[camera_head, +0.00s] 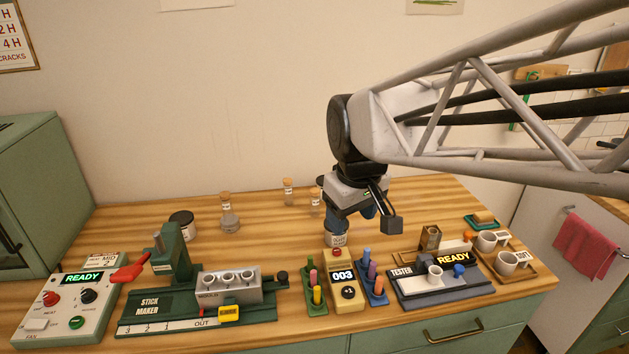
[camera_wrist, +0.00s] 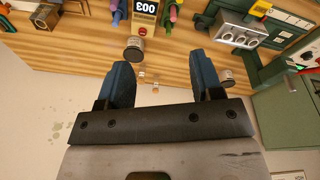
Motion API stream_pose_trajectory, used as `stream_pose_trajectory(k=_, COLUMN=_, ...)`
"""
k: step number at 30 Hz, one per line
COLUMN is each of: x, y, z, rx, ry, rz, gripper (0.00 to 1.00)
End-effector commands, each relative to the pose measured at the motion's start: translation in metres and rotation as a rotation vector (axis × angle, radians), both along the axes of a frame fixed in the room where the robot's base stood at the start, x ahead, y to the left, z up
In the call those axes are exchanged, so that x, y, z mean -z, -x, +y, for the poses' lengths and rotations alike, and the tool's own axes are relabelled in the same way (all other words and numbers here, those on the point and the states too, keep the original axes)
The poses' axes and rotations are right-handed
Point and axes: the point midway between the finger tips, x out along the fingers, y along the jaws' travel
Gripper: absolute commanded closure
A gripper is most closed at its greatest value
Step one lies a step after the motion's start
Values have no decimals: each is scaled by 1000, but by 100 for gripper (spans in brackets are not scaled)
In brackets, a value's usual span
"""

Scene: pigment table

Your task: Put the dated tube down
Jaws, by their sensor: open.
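My gripper (camera_head: 353,220) is above the back middle of the table, pointing down, its blue fingers apart. In the wrist view, my gripper (camera_wrist: 162,68) is open, with nothing held between the fingers. No tube with a readable date shows, so I cannot tell which thing is the dated tube. Corked glass vials stand behind my gripper: one vial (camera_head: 288,192) upright at the back, another vial (camera_head: 315,206) close to the left of the gripper. A labelled jar (camera_head: 337,239) stands just below the fingers; whether they touch it is unclear.
A counter box reading 003 (camera_head: 344,290) stands in front, between a green rack (camera_head: 314,306) and a blue rack (camera_head: 376,297) of coloured sticks. The stick maker (camera_head: 190,310) is left, the tester (camera_head: 415,285) right. Bare wood (camera_head: 270,240) lies left of the gripper.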

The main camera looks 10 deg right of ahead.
Motion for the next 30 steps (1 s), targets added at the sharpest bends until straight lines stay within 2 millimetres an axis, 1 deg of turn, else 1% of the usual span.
stream_pose_trajectory(k=1, x=3, y=16, z=-5, rx=43, ry=-7, rz=-8, gripper=40)
stream_pose_trajectory(k=6, x=17, y=63, z=-19, rx=197, ry=-31, rz=-26, gripper=40)
stream_pose_trajectory(k=9, x=26, y=86, z=-25, rx=276, ry=-45, rz=-35, gripper=40)
stream_pose_trajectory(k=13, x=35, y=108, z=-30, rx=352, ry=-58, rz=-46, gripper=40)
stream_pose_trajectory(k=15, x=38, y=115, z=-32, rx=377, ry=-63, rz=-49, gripper=40)
stream_pose_trajectory(k=19, x=42, y=121, z=-33, rx=402, ry=-67, rz=-51, gripper=40)
stream_pose_trajectory(k=30, x=42, y=122, z=-33, rx=404, ry=-68, rz=-51, gripper=40)
